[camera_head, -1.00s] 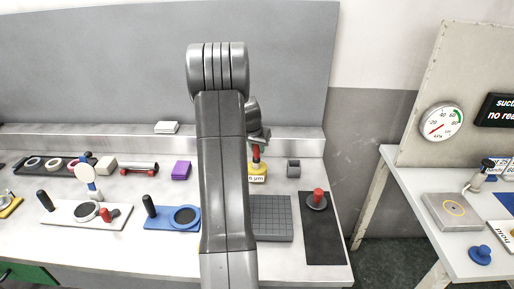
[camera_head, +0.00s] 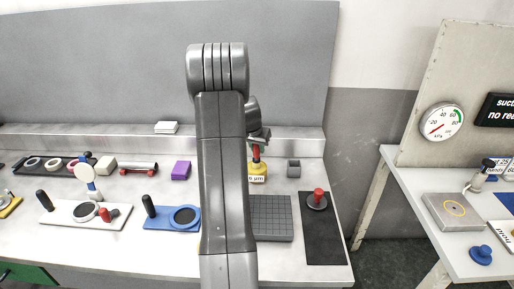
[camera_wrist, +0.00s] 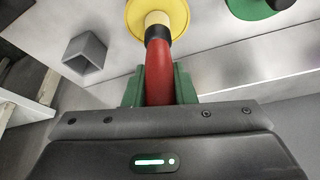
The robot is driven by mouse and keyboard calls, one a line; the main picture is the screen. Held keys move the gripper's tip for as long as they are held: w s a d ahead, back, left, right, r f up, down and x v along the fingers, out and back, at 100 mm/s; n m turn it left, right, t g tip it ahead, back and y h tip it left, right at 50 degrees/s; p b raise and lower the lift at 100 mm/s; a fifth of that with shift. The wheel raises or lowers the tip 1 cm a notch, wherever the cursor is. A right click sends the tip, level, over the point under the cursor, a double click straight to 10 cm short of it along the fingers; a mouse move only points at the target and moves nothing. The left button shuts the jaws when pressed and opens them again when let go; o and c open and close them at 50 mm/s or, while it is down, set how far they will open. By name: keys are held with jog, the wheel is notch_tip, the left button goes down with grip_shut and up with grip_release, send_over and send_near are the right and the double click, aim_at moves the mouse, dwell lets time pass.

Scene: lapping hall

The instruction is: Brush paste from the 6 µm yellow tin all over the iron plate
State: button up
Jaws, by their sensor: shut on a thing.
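My gripper (camera_wrist: 158,88) is shut on a brush with a red handle (camera_wrist: 160,65); the brush's red handle also shows in the head view (camera_head: 256,151). In the wrist view the brush's pale end points at the yellow tin (camera_wrist: 178,12), and its tip is over or in the tin; I cannot tell which. In the head view the yellow tin (camera_head: 257,169) with a µm label stands behind the iron plate (camera_head: 272,228), a dark grey grooved square. My arm covers the plate's left part and part of the tin's label.
A grey square holder (camera_head: 293,168) stands right of the tin. A red-knobbed disc (camera_head: 317,199) sits on a black mat (camera_head: 322,240) right of the plate. A purple block (camera_head: 181,170) and blue board (camera_head: 172,222) lie left. A green round thing (camera_wrist: 254,8) shows in the wrist view.

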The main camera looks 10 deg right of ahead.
dwell(0.3)
jog(key=shift+r+p, duration=1.95)
jog(key=shift+r, duration=1.55)
jog(key=shift+f, duration=0.1)
